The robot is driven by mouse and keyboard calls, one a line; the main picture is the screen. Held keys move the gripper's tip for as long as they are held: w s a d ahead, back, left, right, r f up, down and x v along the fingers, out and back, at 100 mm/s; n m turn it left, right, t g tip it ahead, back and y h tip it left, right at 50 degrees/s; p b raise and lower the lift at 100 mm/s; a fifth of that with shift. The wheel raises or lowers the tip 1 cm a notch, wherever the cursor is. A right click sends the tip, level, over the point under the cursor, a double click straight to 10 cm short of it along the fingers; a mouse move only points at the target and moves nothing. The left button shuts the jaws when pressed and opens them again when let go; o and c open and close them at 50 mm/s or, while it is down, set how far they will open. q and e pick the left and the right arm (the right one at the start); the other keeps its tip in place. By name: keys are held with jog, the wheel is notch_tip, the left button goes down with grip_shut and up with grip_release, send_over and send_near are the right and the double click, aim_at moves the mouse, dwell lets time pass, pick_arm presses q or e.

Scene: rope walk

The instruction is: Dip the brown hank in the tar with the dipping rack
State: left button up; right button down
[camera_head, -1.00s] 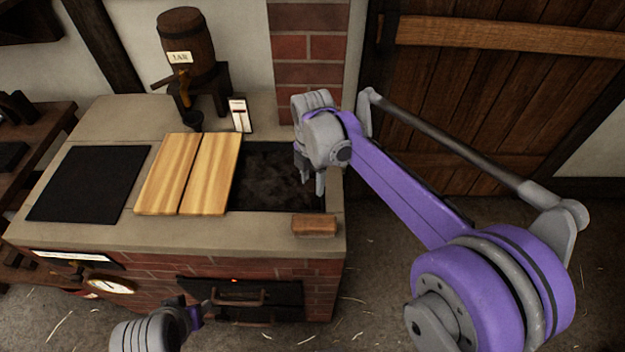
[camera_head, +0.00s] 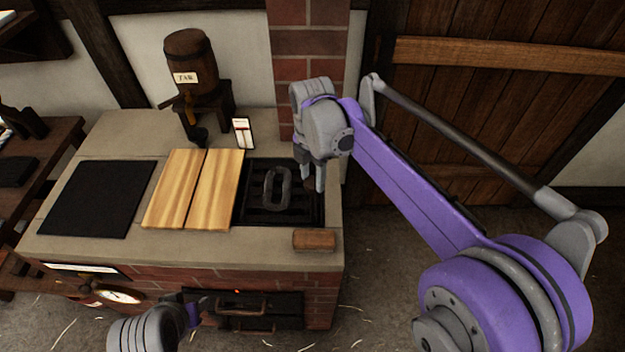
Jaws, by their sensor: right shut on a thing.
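The dark slatted dipping rack (camera_head: 258,215) shows in the tar vat, right of the wooden boards. On it lies a dark, glossy loop (camera_head: 277,188), which looks like the hank coated black; no brown hank is in view. My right gripper (camera_head: 312,181) points down at the vat's right edge, right of the loop. It is shut, apparently on the rack's right side, though the grip itself is hard to see. My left gripper (camera_head: 199,308) is low in front of the stove, and its jaws are too small and dark to read.
Wooden boards (camera_head: 196,190) and a black plate (camera_head: 97,199) cover the bench to the left. A tar barrel (camera_head: 192,62) stands behind with a small gauge card (camera_head: 242,133) near it. A wooden block (camera_head: 314,240) sits on the front right rim.

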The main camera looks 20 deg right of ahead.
jog(key=shift+c, duration=1.5)
grip_release()
notch_tip(320, 180, up, 11)
jog(key=shift+p, duration=0.3)
jog(key=shift+f, duration=0.1)
jog(key=s+d+f+m+t, duration=0.2)
jog(key=s+f+m, duration=0.6)
jog(key=s+m, duration=0.2)
jog(key=s+d+f+m+t, duration=0.2)
jog(key=s+f+m+t, duration=0.1)
jog(key=s+f+m, duration=0.6)
jog(key=s+m, duration=0.1)
jog(key=m, duration=0.3)
jog(key=shift+s+d+m+t, duration=0.15)
jog(key=shift+m+t, duration=0.15)
jog(key=shift+m, duration=0.1)
